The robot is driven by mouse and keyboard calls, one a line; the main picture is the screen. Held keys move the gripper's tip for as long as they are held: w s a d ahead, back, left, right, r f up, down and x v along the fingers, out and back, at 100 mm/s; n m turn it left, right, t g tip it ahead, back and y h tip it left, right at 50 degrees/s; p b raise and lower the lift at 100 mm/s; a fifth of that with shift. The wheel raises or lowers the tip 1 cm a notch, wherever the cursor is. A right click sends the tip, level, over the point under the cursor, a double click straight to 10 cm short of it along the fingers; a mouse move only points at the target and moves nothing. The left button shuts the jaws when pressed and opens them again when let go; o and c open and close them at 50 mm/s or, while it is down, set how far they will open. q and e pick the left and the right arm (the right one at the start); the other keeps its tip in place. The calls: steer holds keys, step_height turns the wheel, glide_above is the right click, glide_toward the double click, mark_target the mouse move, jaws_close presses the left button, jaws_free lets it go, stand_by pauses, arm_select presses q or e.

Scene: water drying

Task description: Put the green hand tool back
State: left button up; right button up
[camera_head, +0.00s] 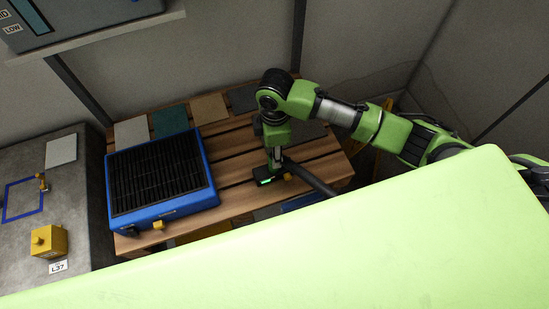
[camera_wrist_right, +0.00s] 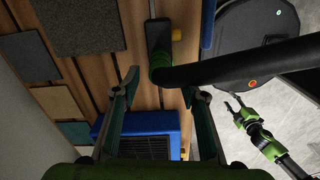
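The hand tool (camera_head: 268,180), black with a green part, lies on the slatted wooden table right of the blue box. In the right wrist view the tool (camera_wrist_right: 159,38) shows a dark body, a green collar and a thin rod; a thick black hose leads from it to the right. My right gripper (camera_head: 272,165) points down over the tool. In the wrist view its fingers (camera_wrist_right: 160,82) are spread, with the green collar near the gap between the tips; contact cannot be told. My left gripper (camera_wrist_right: 236,104) appears in the wrist view, open and empty, away from the table.
The blue box (camera_head: 205,170) with a black ribbed top stands on the wooden table (camera_head: 233,172). Flat sample tiles (camera_head: 169,120) line the table's back edge. A grey bench (camera_head: 80,190) with a yellow block (camera_head: 48,241) is at left. Walls close in behind.

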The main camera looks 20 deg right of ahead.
steer(key=shift+r, duration=2.1)
